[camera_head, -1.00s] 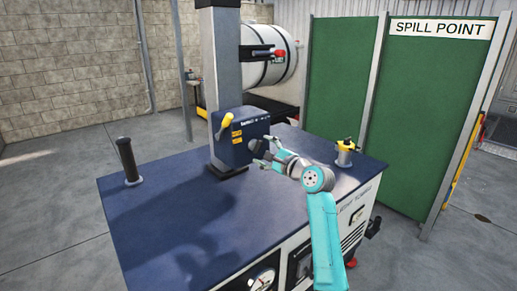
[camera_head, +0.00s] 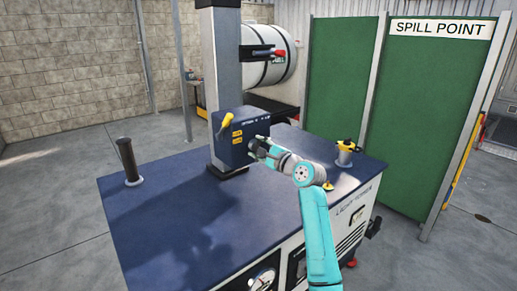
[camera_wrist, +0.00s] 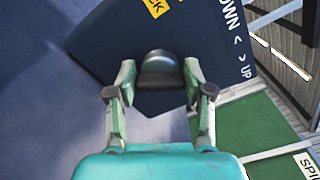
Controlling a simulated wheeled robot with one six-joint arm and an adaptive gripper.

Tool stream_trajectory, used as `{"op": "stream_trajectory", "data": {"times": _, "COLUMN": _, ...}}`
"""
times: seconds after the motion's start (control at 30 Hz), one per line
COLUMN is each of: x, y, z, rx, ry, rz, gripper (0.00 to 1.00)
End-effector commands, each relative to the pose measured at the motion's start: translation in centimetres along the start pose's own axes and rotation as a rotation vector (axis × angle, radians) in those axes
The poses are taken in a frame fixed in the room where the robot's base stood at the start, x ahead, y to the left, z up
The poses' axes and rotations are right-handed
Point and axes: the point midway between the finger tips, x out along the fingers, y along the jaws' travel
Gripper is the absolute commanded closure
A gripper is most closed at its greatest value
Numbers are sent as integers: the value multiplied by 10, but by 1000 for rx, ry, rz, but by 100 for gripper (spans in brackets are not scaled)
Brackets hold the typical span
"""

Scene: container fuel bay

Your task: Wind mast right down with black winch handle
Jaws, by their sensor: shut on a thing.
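The grey mast (camera_head: 227,75) rises from the blue bench top. The dark blue winch box (camera_head: 227,150) is at its foot, with yellow labels and a yellow lever. My gripper (camera_head: 260,146) is at the right side of this box. In the wrist view my gripper (camera_wrist: 160,88) has a finger on each side of the black winch handle's grip (camera_wrist: 160,65) and is shut on it. The grip stands out from the box face, where "DOWN" and "UP" with arrows are printed. The rest of the handle is hidden behind the grip and fingers.
A black upright cylinder (camera_head: 126,158) stands at the bench's left. A yellow and black fitting (camera_head: 345,150) stands at the right, with a small yellow piece (camera_head: 328,186) nearer. Green screens (camera_head: 422,120) stand behind right. The bench's front left is clear.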

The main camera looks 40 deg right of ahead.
Motion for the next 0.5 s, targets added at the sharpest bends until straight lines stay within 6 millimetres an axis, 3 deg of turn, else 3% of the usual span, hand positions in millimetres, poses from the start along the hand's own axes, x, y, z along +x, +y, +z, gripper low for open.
{"op": "stream_trajectory", "data": {"times": 0.27, "x": 0, "y": 1, "z": 0, "rx": -61, "ry": 0, "rz": 1, "gripper": 83}}
{"op": "stream_trajectory", "data": {"times": 0.5, "x": 0, "y": 2, "z": 0, "rx": -224, "ry": 0, "rz": 1, "gripper": 83}}
